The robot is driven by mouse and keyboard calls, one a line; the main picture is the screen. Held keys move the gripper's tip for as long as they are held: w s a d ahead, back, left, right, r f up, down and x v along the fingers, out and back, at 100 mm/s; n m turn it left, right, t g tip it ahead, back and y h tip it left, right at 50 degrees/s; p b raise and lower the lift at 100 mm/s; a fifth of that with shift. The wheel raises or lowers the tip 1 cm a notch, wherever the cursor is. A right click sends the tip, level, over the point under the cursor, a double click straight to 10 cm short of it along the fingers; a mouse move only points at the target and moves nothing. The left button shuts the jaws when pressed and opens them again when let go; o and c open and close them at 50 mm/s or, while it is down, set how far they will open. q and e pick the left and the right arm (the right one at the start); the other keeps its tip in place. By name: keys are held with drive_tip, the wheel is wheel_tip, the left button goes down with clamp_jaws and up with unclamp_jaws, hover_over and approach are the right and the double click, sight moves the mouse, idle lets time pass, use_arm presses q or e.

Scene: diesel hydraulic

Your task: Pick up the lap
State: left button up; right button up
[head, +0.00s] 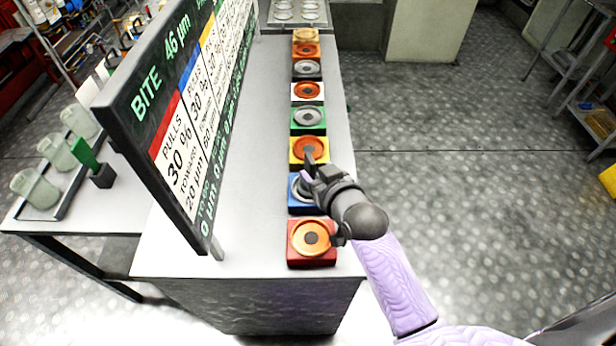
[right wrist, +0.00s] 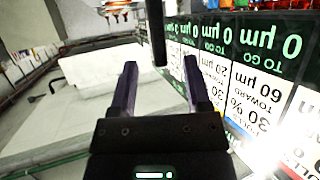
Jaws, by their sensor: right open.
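A row of round laps on coloured square blocks runs along the grey bench top in the head view. The nearest is an orange lap (head: 310,238) on a red block. Beyond it are a grey lap on a blue block (head: 300,208), partly hidden by my right gripper, and an orange lap (head: 309,149) on a yellow block. A grey lap (head: 309,116) on a green block is further back. My right gripper (head: 306,172) is open above the blue and yellow blocks. Its two empty fingers (right wrist: 159,85) show apart in the right wrist view. My left gripper is not in view.
A tilted sign board (head: 180,110) with "BITE 46 µm" stands left of the row; it shows upside down in the right wrist view (right wrist: 250,75). Glass beakers (head: 38,188) stand on a side table at the left. Bare bench (head: 250,170) lies between sign and row.

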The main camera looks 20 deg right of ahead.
sight(314, 166)
drive_tip(key=b+x, duration=0.1)
drive_tip(key=x, duration=0.3)
drive_tip(key=shift+w+r, duration=0.1)
drive_tip(key=shift+w, duration=0.25)
clamp_jaws()
idle(0.4)
idle(0.5)
